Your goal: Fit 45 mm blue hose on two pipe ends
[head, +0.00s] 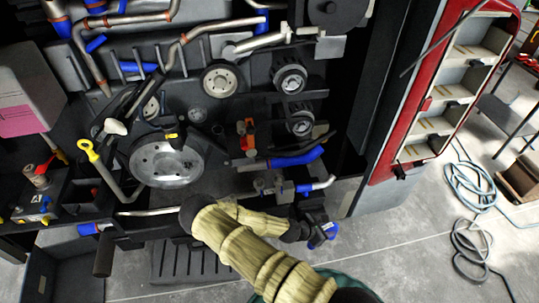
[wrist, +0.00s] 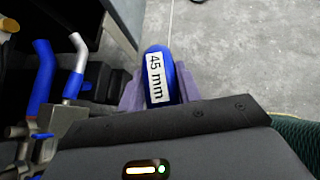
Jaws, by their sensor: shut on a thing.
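The blue hose (wrist: 157,60) carries a white "45 mm" label in the wrist view. My gripper (wrist: 152,92) is shut on it, with a finger on each side. In the head view my gripper (head: 318,226) is low, right of the engine's lower edge, and a little of the blue hose (head: 329,230) shows at it. A silver pipe (head: 150,212) runs along the engine's bottom; my arm covers its right part. A silver bent pipe end (head: 323,184) with a blue sleeve is just above my gripper. I cannot tell which two pipe ends match this hose.
A bent blue hose (head: 297,158) sits on a pipe near the silver end; it also shows in the wrist view (wrist: 42,72). The engine bay's dark side panel (head: 365,100) and red-framed shelf (head: 440,95) stand right. Open grey floor (head: 400,255) lies right of my gripper.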

